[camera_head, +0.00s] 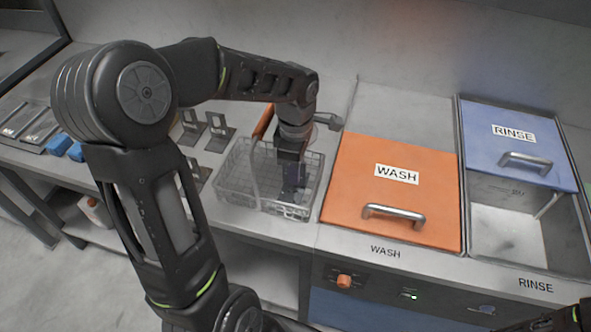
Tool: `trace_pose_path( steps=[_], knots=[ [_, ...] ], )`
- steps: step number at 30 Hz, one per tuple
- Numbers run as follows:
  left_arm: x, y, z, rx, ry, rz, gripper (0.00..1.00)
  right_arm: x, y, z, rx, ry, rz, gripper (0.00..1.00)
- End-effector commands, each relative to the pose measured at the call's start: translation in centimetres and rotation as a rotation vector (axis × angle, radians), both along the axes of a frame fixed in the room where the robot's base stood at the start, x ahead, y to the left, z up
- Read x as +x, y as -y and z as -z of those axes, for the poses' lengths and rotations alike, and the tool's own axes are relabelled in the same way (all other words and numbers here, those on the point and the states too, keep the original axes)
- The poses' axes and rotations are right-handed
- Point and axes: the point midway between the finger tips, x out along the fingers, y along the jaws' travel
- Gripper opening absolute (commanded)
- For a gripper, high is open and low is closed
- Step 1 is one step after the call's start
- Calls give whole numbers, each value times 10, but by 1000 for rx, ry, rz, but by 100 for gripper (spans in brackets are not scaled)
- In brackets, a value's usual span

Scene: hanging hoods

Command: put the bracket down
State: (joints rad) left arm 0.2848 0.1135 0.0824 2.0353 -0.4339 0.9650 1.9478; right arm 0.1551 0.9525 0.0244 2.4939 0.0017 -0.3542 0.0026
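My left gripper (292,192) points down into a wire basket (228,190) on the counter. Its fingertips are low inside the basket and dark against it. I cannot tell if they are open or shut, or if a bracket is between them. Several dark grey brackets stand on the counter left of the basket, among them one bracket (219,130) behind my arm; others are partly hidden by it. A dark part of my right arm shows at the bottom right corner, its gripper unclear.
Right of the basket is a tank with a closed orange WASH lid (390,195). Further right is the RINSE tank with a blue lid (520,140) and an open front part. Blue blocks (60,143) and grey trays lie at the far left. The basket has an orange-gripped handle (264,121).

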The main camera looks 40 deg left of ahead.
Motion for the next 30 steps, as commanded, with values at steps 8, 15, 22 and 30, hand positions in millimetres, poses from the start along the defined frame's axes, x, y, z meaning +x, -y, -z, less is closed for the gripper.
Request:
trace_pose_path(
  steps=[8,15,22,30],
  knots=[
    [0,0,0,0,-1,0,27,0,0,-1,0,0,0,27],
    [0,0,-3,0,-1,0,27,0,0,-3,0,0,0,27],
    [1,0,-25,1,4,0,27,0,0,-1,0,0,0,27],
    [1,0,-81,2,5,0,27,0,0,2,1,1,-1,27]
  ],
)
